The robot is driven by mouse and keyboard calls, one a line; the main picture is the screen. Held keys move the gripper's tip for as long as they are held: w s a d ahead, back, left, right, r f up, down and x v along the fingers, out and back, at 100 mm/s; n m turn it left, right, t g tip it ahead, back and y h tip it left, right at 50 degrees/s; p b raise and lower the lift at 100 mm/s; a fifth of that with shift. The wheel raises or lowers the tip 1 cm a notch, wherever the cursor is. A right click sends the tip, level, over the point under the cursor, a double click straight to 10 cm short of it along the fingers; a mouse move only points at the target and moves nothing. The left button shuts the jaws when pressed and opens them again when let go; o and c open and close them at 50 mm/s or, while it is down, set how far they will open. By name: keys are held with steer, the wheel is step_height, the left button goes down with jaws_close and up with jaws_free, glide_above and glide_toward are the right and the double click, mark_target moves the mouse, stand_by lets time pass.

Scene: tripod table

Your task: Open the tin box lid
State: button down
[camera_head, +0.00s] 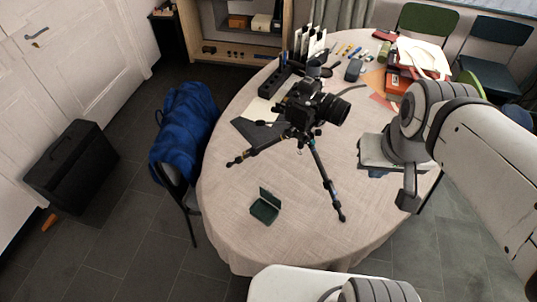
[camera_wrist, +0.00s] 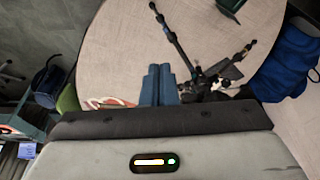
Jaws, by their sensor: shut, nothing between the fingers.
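The small dark green tin box (camera_head: 264,211) stands on the near part of the table, left of centre. Its lid (camera_head: 270,196) is raised and stands up from the far edge, so the box is open. In the wrist view only a part of the tin box (camera_wrist: 231,4) shows at the top edge. My gripper (camera_head: 377,174) is to the right of the box, well apart from it, over the right side of the table. In the wrist view its two blue fingers (camera_wrist: 160,84) are together with nothing between them.
A camera on a black tripod (camera_head: 310,108) stands mid-table, its legs spread between the box and my gripper. The pale oval table (camera_head: 235,180) is clear around the box. A chair with a blue jacket (camera_head: 185,125) is at the left. Papers and boxes (camera_head: 415,60) lie at the back right.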

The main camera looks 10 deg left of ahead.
steer(key=w+a+f+n+g+h+b, duration=0.1)
steer(key=a+f+n+h+b, duration=0.15)
steer(key=a+f+n, duration=0.7)
steer(key=w+a+f+n+h+b, duration=0.2)
steer(key=a+f+n+b, duration=0.15)
steer(key=n, duration=1.15)
steer(key=s+a+f+n+t+b, duration=0.25)
steer(key=a+f+n, duration=0.45)
steer(key=n, duration=0.5)
steer(key=s+a+f+n+t+b, duration=0.2)
steer(key=a+f+n+t+b, duration=0.15)
steer(key=a+n, duration=0.65)
steer(key=n+b, duration=0.1)
glide_toward(269, 194)
steer(key=x, duration=0.5)
steer(key=shift+s+a+f, duration=0.1)
steer(key=shift+s+f, duration=0.15)
steer(key=shift+f, duration=0.15)
steer(key=shift+w+d, duration=0.3)
steer(key=shift+w, duration=0.25)
steer(key=shift+r, duration=0.1)
